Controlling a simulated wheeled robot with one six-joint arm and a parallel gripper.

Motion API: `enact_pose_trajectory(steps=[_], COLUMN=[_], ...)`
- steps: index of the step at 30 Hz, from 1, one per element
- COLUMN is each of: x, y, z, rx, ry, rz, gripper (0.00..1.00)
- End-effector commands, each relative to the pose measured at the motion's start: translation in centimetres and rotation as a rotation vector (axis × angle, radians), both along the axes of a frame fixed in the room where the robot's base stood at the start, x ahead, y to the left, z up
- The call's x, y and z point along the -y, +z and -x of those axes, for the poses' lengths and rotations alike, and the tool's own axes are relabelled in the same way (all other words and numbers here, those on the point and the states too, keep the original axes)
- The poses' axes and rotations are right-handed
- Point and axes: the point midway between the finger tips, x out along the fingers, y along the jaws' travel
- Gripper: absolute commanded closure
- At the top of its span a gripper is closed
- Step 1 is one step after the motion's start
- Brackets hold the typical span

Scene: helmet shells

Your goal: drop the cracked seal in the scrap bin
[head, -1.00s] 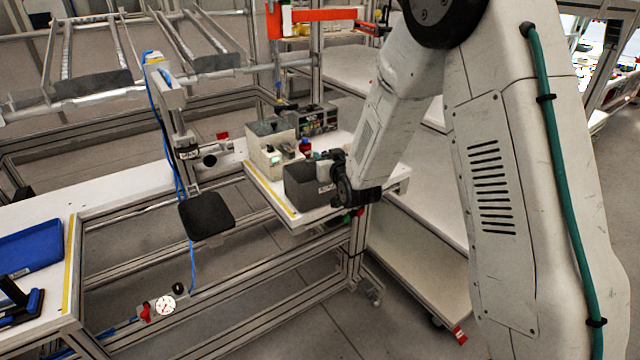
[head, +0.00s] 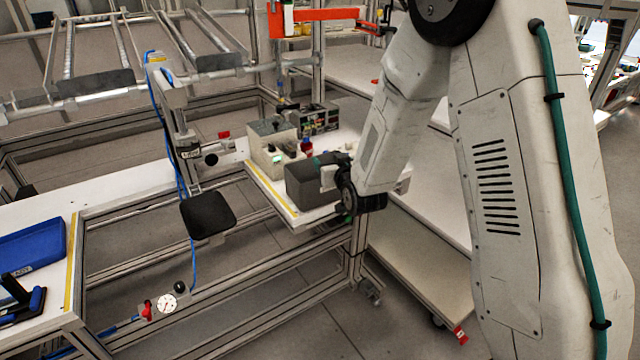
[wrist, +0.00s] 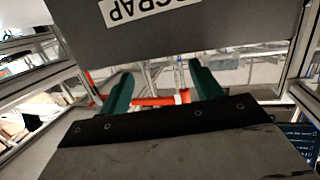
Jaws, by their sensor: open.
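The scrap bin (head: 308,187) is a dark grey box on the white bench's right part. In the wrist view its wall with an upside-down SCRAP label (wrist: 145,8) fills the top. My gripper (wrist: 162,77) is open, its two green fingers apart with nothing seen between them. The fingers are close to the bin's labelled wall; I cannot tell whether they touch it. In the head view my gripper (head: 327,172) is at the bin's right side and partly covers it. The cracked seal is not visible in either view, and the bin's inside is hidden.
A beige box with a green light (head: 272,150) and a control unit (head: 318,119) stand behind the bin. A black pad on a post (head: 207,214) is left of it. A blue tray (head: 30,246) lies far left. Open floor shows below the bench edge.

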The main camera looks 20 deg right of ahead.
Motion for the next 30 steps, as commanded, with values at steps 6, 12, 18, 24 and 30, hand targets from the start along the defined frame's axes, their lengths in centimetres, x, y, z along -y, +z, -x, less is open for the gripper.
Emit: enact_pose_trajectory(steps=[6, 12, 18, 24, 30], x=[0.2, 0.3, 0.3, 0.5, 1.2], y=[0.6, 0.8, 0.8, 2.1, 5.3], z=[3.7, 5.4, 5.5, 5.9, 9.2], rx=[0.001, 0.0, 0.0, -0.061, -0.291], ry=[0.0, 0.0, 0.0, -0.003, -0.012], rz=[0.0, 0.0, 0.0, 0.004, 0.014], gripper=[0.36, 0.36, 0.36, 0.36, 0.36])
